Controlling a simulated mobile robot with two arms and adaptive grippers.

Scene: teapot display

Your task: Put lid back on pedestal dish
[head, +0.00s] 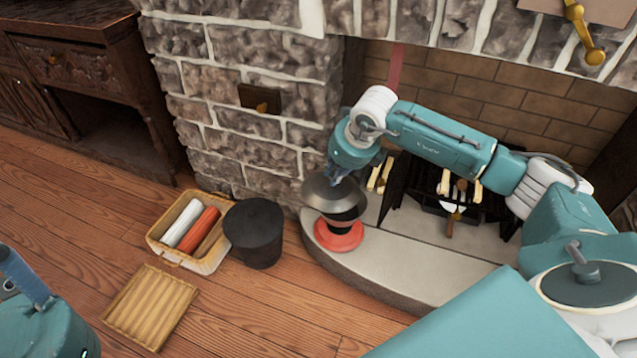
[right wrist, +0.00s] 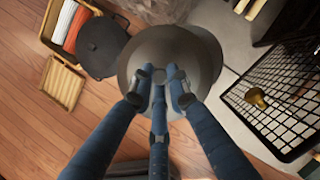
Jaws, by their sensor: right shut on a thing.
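A grey domed lid (head: 318,196) is held by its top in my right gripper (head: 338,180), whose fingers are shut on it. The lid is slightly tilted, above and a little left of a dark pedestal dish (head: 341,226) on a round red base (head: 352,241). The lid hides part of the dish's top, so I cannot tell whether they touch. In the right wrist view, the fingers (right wrist: 160,78) close at the middle of the lid (right wrist: 150,48). A part of my left arm shows at the lower left, without clear fingertips.
The dish stands at the left end of a pale stone hearth (head: 410,268). A black fireplace grate (head: 405,195) is to its right. On the wooden floor are a black pot (head: 254,232), a basket (head: 213,262) with red and white rolls, and a ribbed wooden tray (head: 150,305).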

